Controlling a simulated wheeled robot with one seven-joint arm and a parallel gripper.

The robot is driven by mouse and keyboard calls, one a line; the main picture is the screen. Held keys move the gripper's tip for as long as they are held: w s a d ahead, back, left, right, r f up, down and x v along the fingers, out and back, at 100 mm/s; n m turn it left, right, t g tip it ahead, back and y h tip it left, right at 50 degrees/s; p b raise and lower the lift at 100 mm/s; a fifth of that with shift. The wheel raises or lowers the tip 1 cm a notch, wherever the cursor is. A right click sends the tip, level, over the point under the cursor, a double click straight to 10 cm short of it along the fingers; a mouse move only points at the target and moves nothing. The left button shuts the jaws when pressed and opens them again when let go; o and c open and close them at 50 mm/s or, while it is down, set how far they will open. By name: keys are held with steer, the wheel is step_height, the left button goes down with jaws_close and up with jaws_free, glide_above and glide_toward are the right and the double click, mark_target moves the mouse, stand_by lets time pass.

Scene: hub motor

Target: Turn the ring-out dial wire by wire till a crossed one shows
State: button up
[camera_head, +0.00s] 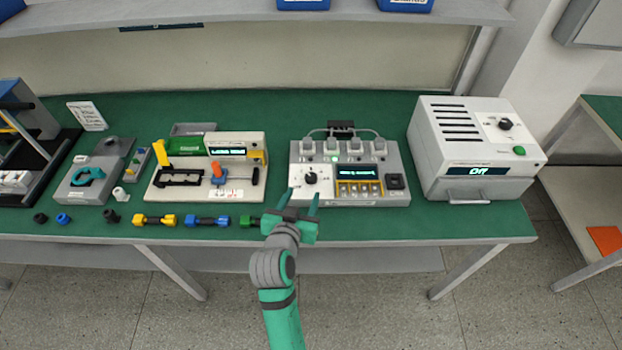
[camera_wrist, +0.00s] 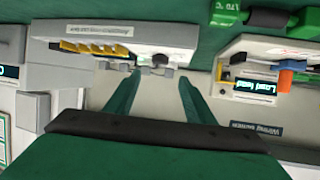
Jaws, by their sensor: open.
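The ring-out tester (camera_head: 300,197) is a grey box on the green bench. Its black dial (camera_head: 311,178) sits on a white plate at the left of its face; the pointer direction is too small to tell. A lit display (camera_head: 356,173) beside it carries text I cannot read. Several grey plugs line the top, with a green light (camera_head: 333,158) below them. My gripper (camera_head: 301,198) is open and empty at the tester's front left, near the dial. In the wrist view, the dial (camera_wrist: 158,61) appears just beyond and between my open fingers (camera_wrist: 159,78); I see no contact.
A white oven-like box (camera_head: 463,180) showing "Off" stands right of the tester. A fixture with a display (camera_head: 226,150) and an orange knob stands left. Connectors, including a blue one (camera_head: 207,221), lie along the front edge, a green one close to my gripper.

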mark_target(311, 177)
steer(key=x, duration=1)
steer(key=shift+w+d+f, duration=0.15)
steer(key=shift+w, duration=0.05)
steer(key=c, duration=1.1)
